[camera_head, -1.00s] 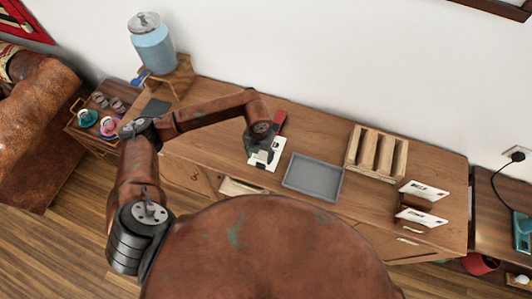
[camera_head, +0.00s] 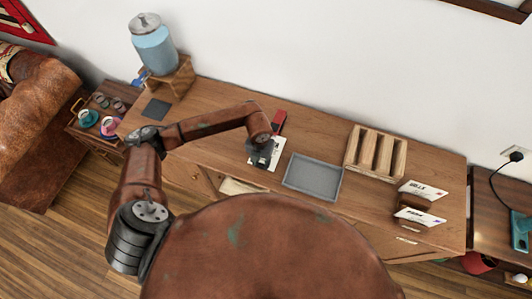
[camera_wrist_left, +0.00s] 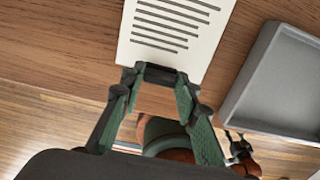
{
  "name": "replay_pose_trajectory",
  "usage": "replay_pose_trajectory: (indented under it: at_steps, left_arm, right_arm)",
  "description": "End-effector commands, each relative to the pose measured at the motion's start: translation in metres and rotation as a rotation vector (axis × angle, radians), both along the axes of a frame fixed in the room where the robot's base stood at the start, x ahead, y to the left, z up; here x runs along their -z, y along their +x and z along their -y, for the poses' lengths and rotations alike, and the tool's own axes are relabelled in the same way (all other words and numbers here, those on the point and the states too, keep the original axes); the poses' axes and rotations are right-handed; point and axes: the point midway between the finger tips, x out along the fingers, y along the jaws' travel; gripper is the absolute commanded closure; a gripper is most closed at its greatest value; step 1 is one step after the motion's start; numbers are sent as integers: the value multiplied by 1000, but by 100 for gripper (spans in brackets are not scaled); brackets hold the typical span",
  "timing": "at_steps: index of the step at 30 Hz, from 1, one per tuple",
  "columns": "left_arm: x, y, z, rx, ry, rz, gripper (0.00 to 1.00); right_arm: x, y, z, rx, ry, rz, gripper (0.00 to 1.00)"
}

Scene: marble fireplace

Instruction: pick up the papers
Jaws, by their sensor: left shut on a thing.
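The papers (camera_head: 271,152) are white sheets at the front of the wooden sideboard, left of the grey tray (camera_head: 313,177). In the left wrist view the top sheet (camera_wrist_left: 172,32) shows dark printed lines and reaches the fingertips. The grey tray (camera_wrist_left: 272,85) lies to the right there. My left gripper (camera_head: 262,160) is over the near edge of the papers. In the wrist view its fingertips (camera_wrist_left: 160,73) are shut on that edge. I cannot tell how many sheets are between them.
A red object (camera_head: 279,121) lies behind the papers. A wooden slotted rack (camera_head: 376,152) and a letter holder with envelopes (camera_head: 420,205) stand to the right. A blue jar (camera_head: 154,50) on a wooden stand is at the back left. A dark square (camera_head: 156,109) lies near it.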

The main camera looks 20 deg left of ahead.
Motion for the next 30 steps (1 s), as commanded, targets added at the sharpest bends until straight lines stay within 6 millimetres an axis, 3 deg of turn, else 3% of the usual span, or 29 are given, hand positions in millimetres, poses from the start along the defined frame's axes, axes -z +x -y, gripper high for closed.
replay_pose_trajectory:
  at_steps: [9,30]
  left_arm:
    - [0,0,0,0,0,1,96]
    - [-16,-1,2,5,0,0,96]
  right_arm:
    - [0,0,0,0,0,0,60]
    - [-10,1,0,0,0,2,60]
